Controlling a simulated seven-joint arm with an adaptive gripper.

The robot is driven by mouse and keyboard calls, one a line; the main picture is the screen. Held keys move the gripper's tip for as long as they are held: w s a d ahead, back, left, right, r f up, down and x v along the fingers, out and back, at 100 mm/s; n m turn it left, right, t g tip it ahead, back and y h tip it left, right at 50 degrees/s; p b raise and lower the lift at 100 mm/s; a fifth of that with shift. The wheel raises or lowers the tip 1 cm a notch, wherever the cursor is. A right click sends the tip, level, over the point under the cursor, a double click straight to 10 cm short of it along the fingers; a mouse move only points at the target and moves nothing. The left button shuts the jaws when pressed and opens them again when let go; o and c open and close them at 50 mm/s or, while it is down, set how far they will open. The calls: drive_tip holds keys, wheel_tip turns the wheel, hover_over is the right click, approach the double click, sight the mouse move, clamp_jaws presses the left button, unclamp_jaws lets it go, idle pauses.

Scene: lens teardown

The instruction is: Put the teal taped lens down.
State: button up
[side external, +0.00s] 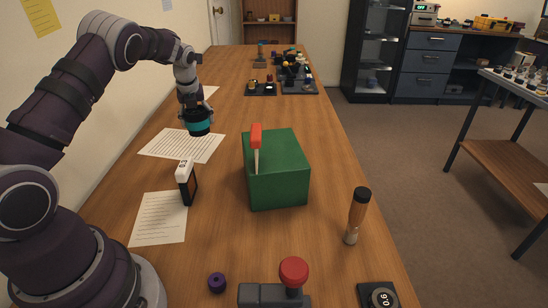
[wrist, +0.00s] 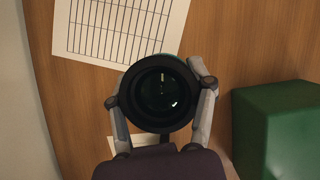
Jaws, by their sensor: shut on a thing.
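The teal taped lens (side external: 199,126) is a black cylinder with a teal band, seen in the side external view over the far end of a printed sheet. My gripper (side external: 194,104) holds it from above. In the wrist view the lens (wrist: 160,92) shows its dark round glass end, with a finger of my gripper (wrist: 161,100) on each side, shut on it. Whether the lens's underside touches the sheet or table cannot be told.
A green box (side external: 276,180) stands right of the lens; it also shows in the wrist view (wrist: 278,130). Printed sheets (side external: 160,217) lie on the wooden table. A small white-and-black device (side external: 187,184) stands nearer. Trays of parts (side external: 299,86) are farther back. Bare wood lies right of the lens.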

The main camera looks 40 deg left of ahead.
drive_tip(key=shift+d+r, duration=0.9)
drive_tip(key=shift+d, duration=0.05)
drive_tip(key=s+d+m+h, duration=0.1)
drive_tip(key=s+d+m, duration=0.4)
drive_tip(key=d, duration=1.2)
drive_tip(key=s+d+f+n, duration=0.1)
drive_tip(key=s+d+n, duration=0.2)
drive_tip(key=s, duration=0.2)
drive_tip(key=s+d+f+n+g+y, duration=0.1)
drive_tip(key=s+d+f+n, duration=0.1)
drive_tip(key=s+d+n, duration=0.1)
drive_tip(key=s+d+f+n+g, duration=0.1)
drive_tip(key=s+d+n, duration=0.2)
drive_tip(key=s+d, duration=0.2)
drive_tip(key=shift+s+d+f+n+y, duration=0.1)
drive_tip(key=shift+s+f+n+y, duration=0.1)
drive_tip(key=shift+s, duration=0.3)
drive_tip(key=shift+s+f+n+y, duration=0.1)
drive_tip(key=shift+s+f+y, duration=0.1)
drive_tip(key=shift+s, duration=0.3)
hover_over(290, 253)
drive_tip(key=d, duration=0.1)
drive_tip(key=shift+d+f, duration=0.2)
drive_tip(key=shift+f, duration=0.6)
drive_tip(key=shift+s+f, duration=0.1)
drive_tip(key=shift+f, duration=1.6)
